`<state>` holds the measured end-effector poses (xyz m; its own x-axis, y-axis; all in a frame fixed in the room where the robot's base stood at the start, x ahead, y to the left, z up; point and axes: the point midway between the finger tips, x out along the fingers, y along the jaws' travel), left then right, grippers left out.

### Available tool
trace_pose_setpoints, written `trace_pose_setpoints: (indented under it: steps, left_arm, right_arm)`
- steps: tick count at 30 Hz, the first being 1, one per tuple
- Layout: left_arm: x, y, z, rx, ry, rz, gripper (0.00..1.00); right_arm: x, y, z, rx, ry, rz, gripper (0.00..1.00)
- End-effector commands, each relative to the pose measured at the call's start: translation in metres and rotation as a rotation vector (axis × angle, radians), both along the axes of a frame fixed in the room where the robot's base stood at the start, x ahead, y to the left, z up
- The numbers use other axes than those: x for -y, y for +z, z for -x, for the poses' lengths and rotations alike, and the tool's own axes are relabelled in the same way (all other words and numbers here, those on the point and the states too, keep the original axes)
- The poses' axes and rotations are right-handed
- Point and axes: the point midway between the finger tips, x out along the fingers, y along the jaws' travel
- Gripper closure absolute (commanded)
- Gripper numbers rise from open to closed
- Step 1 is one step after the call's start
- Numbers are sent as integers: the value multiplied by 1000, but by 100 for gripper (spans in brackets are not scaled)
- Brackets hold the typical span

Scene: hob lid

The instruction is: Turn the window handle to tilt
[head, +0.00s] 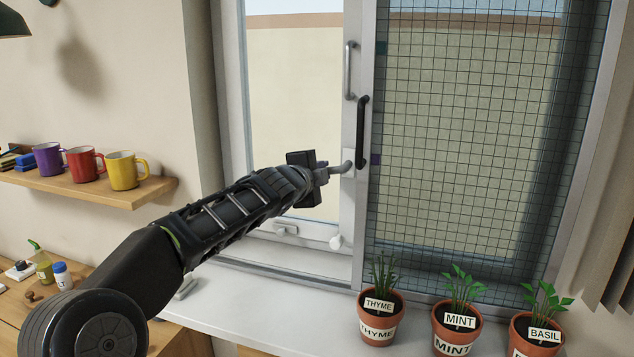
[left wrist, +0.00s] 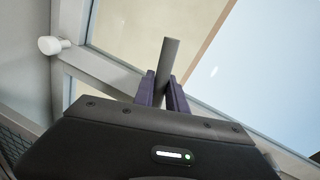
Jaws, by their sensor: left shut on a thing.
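The grey window handle (head: 341,168) sits on a pale plate on the window frame's right upright (head: 352,200). It points left, roughly level, in the head view. In the left wrist view the handle (left wrist: 168,58) is a grey bar standing between the purple fingers of my left gripper (left wrist: 163,92). The fingers and the black gripper body hide its lower part. The window sash looks closed against its frame, though I cannot tell for sure. My right gripper is not in view.
A black vertical handle (head: 361,132) on the mesh screen (head: 470,150) stands close right of the window handle. A grey vertical bar (head: 349,70) is above. A white knob (head: 335,241) is below. Potted thyme (head: 378,315), mint (head: 457,325) and basil (head: 537,335) line the sill.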

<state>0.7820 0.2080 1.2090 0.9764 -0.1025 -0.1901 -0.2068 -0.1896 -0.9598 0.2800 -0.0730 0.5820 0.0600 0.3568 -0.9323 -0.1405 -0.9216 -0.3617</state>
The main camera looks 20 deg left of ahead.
Motion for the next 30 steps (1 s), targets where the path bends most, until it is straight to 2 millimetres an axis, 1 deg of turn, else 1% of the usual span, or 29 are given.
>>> trace_pose_setpoints:
  steps: [3,10,15,26,27,30]
  left_arm:
    - [0,6,0,6,-1,-77,100]
    - [-1,10,0,11,0,-175,100]
    - [0,11,0,13,0,-201,100]
    - [-1,11,0,13,-1,-203,100]
    - [0,11,0,13,-1,-203,80]
    - [-1,11,0,13,-1,-203,72]
  right_arm:
    - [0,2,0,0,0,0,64]
    - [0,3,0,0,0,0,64]
    - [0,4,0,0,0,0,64]
    - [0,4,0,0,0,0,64]
    - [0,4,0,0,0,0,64]
    - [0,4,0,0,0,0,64]
